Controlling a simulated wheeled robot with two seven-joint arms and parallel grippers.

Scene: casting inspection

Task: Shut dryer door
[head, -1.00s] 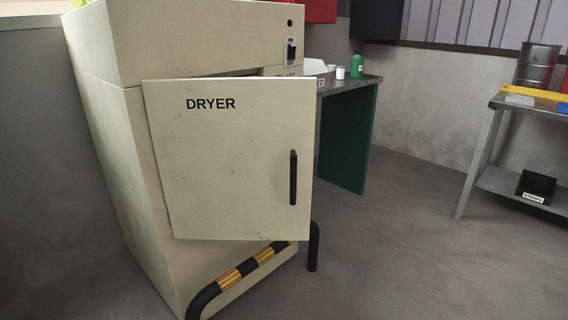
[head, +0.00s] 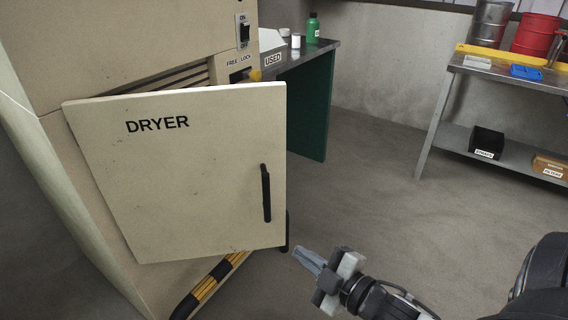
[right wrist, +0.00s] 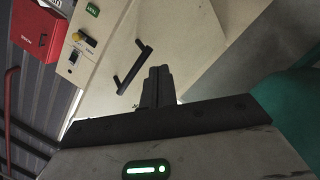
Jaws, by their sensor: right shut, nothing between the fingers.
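The cream dryer (head: 120,45) stands at the left in the head view. Its door (head: 190,190), marked DRYER, is partly open, with a gap along its top showing dark slots behind. A black vertical bar handle (head: 266,193) is near the door's right edge. My right gripper (head: 303,254) is shut and empty, low and to the right of the door, apart from the handle. In the right wrist view the gripper's fingers (right wrist: 156,88) show close below the handle (right wrist: 134,67) against the door. My left gripper is not in view.
A yellow-and-black striped guard bar (head: 212,282) runs along the dryer's foot. A bench with green side (head: 305,110) stands behind, holding a green bottle (head: 313,28). A metal shelf table (head: 500,72) is at the right. The floor between is clear.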

